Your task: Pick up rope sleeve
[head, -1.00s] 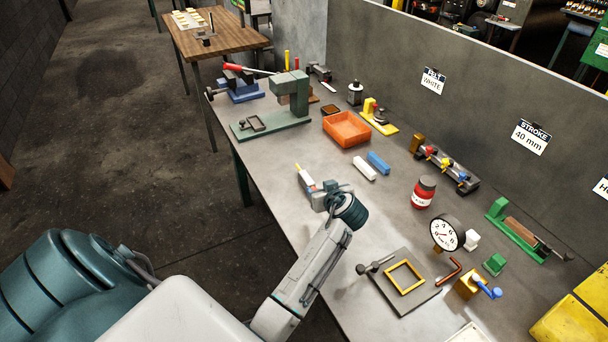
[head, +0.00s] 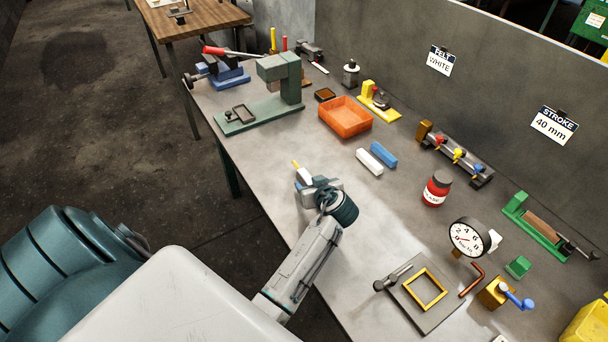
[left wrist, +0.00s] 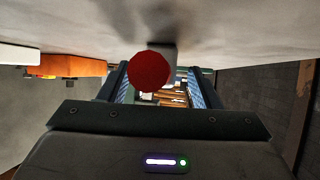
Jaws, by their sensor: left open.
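My left gripper (head: 304,184) is low over the near left part of the bench, pointing toward the back. In the left wrist view its two blue-padded fingers (left wrist: 160,88) stand apart. A round red end (left wrist: 149,71) shows in front of the gap between them, with a grey block behind it; I cannot tell if they touch it. In the head view a small white piece with a yellow tip (head: 302,173) shows just beyond the gripper, partly hidden by it. I cannot tell for sure which thing is the rope sleeve. My right gripper is out of view.
An orange tray (head: 346,117), a white block (head: 369,161) and a blue block (head: 384,154) lie beyond and to the right. A green press (head: 280,92) stands behind. A red jar (head: 437,188), a dial gauge (head: 470,238) and a yellow frame (head: 425,289) are to the right.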

